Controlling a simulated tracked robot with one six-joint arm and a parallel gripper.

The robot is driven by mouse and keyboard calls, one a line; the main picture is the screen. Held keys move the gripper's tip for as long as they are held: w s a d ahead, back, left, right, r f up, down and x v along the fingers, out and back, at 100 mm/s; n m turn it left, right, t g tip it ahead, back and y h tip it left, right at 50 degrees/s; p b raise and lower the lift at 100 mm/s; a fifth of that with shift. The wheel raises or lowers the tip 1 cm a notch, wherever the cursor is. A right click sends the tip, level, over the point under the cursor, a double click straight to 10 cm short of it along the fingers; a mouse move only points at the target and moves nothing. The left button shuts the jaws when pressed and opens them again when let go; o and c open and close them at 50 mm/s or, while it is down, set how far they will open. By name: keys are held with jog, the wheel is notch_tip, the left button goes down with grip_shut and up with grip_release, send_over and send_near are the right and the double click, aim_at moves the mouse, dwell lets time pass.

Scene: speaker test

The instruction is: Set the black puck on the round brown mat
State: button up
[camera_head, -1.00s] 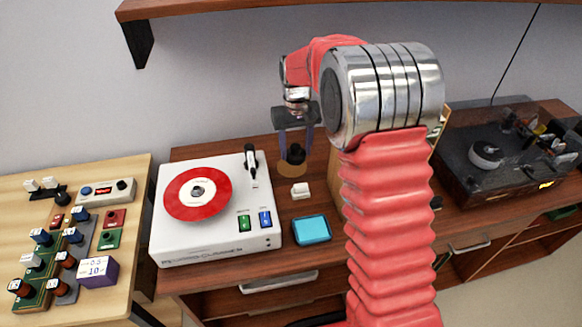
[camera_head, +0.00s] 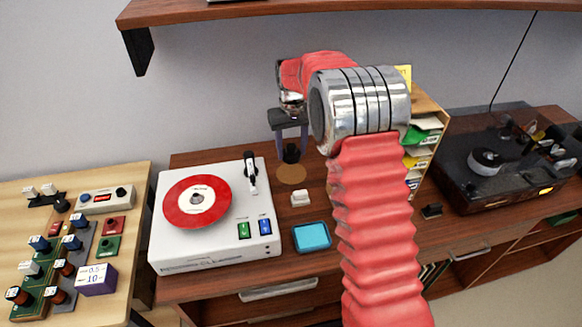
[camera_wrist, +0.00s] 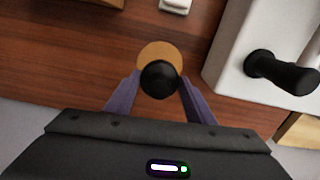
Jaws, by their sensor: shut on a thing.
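The black puck (camera_head: 291,153) is between the fingers of my gripper (camera_head: 291,150), which is shut on it. In the wrist view the puck (camera_wrist: 159,79) shows as a dark disc with a round top between the purple fingertips. The round brown mat (camera_head: 291,174) lies on the wooden cabinet top, right of the white turntable. In the head view the puck appears above the mat's far edge, seemingly raised. In the wrist view the puck covers the near part of the mat (camera_wrist: 160,50).
A white turntable (camera_head: 210,245) with a red record stands left of the mat. A small white block (camera_head: 300,198) and a blue box (camera_head: 312,236) lie in front. A file box (camera_head: 428,140) and a dark turntable (camera_head: 500,180) stand to the right. A shelf (camera_head: 300,10) hangs above.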

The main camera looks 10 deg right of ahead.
aim_at(292, 147)
jog(key=shift+f, duration=1.05)
jog(key=shift+f, duration=2.5)
jog(key=o, duration=1.3)
jog(key=shift+r, duration=0.1)
notch_tip(292, 147, up, 12)
jog(key=shift+f, duration=0.1)
